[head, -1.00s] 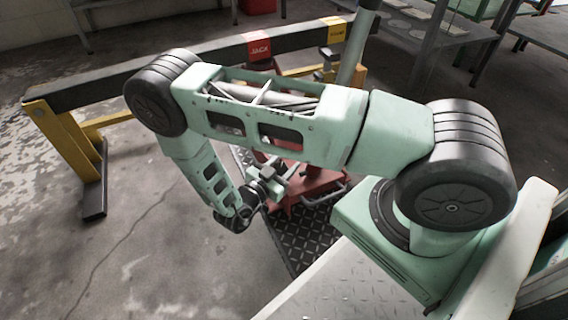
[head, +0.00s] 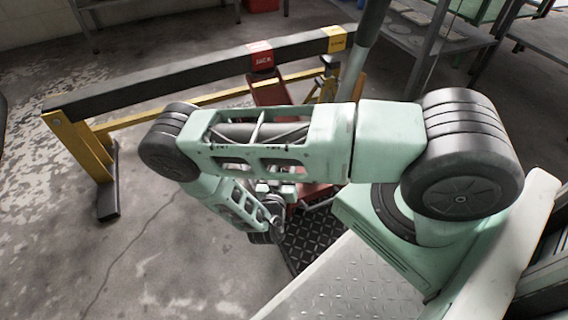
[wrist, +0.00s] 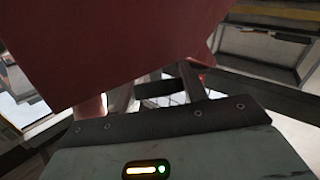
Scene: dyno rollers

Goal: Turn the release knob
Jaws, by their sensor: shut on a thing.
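The red floor jack (head: 314,193) stands past my arm in the head view, partly covered by it. Its red arm (head: 268,92) rises under the beam, and its grey handle bar (head: 366,38) slants up at the right. My gripper (head: 272,188) is low beside the jack, mostly behind my forearm. In the wrist view a large red panel (wrist: 110,50) of the jack fills the upper left, close to my gripper (wrist: 160,92). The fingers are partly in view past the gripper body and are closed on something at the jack. The release knob itself is hidden.
A black beam (head: 180,80) on yellow legs, with red and yellow labels, crosses behind the jack. A dark tread plate (head: 322,238) lies below. Grey shelving (head: 425,45) stands at the back right. The concrete floor at left is clear.

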